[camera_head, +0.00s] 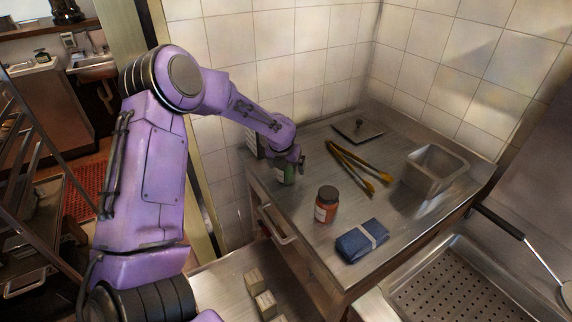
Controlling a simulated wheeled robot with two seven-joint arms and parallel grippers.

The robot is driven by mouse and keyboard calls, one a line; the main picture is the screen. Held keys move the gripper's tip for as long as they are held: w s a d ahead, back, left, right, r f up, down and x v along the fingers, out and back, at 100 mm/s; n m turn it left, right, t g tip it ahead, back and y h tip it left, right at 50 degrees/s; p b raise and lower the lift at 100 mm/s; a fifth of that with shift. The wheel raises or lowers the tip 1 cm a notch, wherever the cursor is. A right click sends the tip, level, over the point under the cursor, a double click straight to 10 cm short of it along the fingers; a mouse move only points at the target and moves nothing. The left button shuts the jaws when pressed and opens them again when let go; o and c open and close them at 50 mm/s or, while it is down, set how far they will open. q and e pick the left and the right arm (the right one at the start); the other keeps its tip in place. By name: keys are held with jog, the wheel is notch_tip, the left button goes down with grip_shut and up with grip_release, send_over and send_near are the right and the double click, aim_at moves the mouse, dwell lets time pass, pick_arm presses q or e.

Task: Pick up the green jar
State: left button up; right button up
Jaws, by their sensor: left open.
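The green jar (286,176) stands on the metal counter near its back left edge, partly hidden by my left gripper. My left gripper (290,163) is at the top of the jar with its fingers around or just beside it; I cannot tell whether they touch. The gripper is open. My right gripper is not in view.
Tiled walls stand behind and a perforated basin (470,285) lies at right.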

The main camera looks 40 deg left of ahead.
pick_arm(q)
jog(key=c, duration=1.3)
